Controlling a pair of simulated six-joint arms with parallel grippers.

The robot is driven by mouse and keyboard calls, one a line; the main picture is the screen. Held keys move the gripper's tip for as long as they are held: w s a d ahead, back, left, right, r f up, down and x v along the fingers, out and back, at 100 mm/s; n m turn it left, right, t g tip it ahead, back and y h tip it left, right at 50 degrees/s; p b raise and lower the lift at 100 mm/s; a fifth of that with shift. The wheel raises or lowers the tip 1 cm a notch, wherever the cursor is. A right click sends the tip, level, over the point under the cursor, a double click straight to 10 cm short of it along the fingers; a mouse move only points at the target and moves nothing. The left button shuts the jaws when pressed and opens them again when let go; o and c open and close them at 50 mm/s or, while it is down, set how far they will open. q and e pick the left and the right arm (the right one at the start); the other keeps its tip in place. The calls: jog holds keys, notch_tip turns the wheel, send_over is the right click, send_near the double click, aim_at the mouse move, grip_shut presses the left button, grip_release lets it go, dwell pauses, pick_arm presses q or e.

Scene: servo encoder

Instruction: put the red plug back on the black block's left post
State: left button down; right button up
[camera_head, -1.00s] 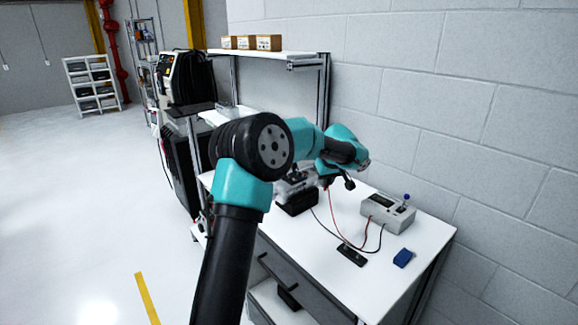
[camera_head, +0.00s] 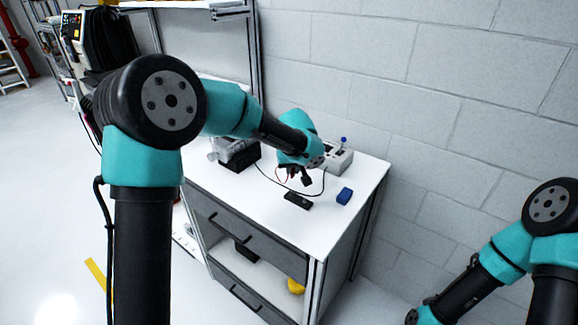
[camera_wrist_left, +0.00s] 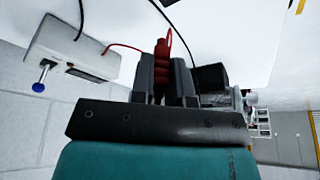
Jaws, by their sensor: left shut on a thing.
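My left gripper (camera_head: 302,180) hangs over the white table, just behind and above the black block in the picture. In the left wrist view its two grey fingers (camera_wrist_left: 161,88) are shut on the red plug (camera_wrist_left: 162,62), with a red lead running to the meter box. The black block (camera_head: 298,201) lies flat on the table with a black lead reaching it. Its posts are too small to tell apart. The plug is mostly hidden in the head view. My right arm shows at the lower right, but its gripper is out of the picture.
A pale meter box (camera_head: 340,162) with a blue-topped knob stands at the back, and also shows in the left wrist view (camera_wrist_left: 62,50). A blue block (camera_head: 344,196) lies right of the black block. A larger black box (camera_head: 240,160) stands at the left. The table's front is clear.

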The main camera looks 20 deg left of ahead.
aim_at(292, 193)
pick_arm(q)
jog(key=shift+f, duration=0.15)
jog(key=shift+f, duration=3.4)
jog(key=shift+f, duration=0.2)
jog(key=c, duration=1)
grip_release()
jog(key=shift+r, duration=3.5)
jog(key=shift+a, duration=0.1)
